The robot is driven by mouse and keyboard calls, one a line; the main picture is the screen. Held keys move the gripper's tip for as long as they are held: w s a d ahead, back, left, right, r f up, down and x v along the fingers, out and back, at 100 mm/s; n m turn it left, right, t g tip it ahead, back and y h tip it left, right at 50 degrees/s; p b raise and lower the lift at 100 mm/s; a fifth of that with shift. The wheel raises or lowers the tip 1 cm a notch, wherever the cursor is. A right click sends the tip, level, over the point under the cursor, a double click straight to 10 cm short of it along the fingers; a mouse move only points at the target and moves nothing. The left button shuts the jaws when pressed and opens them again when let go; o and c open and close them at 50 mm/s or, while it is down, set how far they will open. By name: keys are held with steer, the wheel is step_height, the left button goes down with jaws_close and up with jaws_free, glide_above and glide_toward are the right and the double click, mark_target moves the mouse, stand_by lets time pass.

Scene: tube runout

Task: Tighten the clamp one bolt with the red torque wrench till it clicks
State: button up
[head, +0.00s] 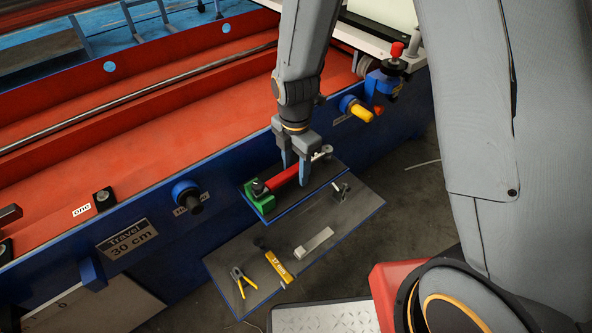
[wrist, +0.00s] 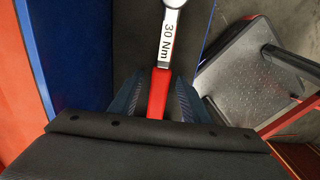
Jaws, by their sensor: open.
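The red torque wrench (head: 283,177) lies on the upper dark shelf, its black end by a green block (head: 262,202) and its metal head to the right. In the wrist view the wrench (wrist: 158,92) shows its "30 Nm" label and silver head. My gripper (head: 296,181) is open, its two fingers on either side of the red handle. In the wrist view the fingers of my gripper (wrist: 158,98) flank the handle; whether they touch it I cannot tell. Clamp one is the black block (head: 104,199) beside the "one" label on the red bed, with a bolt on top.
The lower shelf (head: 225,267) holds yellow-handled pliers (head: 240,281), a yellow "17 mm" tool (head: 278,266) and a grey bar (head: 314,243). A black knob (head: 188,196) and a yellow handle (head: 358,109) stick out from the blue side wall.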

mark_target(296, 167)
steer(key=shift+f, duration=0.1)
jaws_close()
stand_by(0.3)
step_height(296, 167, up, 10)
steer(key=shift+r+p, duration=0.1)
steer(key=shift+p, duration=0.45)
steer(key=c, duration=0.7)
jaws_free()
steer(key=shift+c, duration=0.2)
jaws_close()
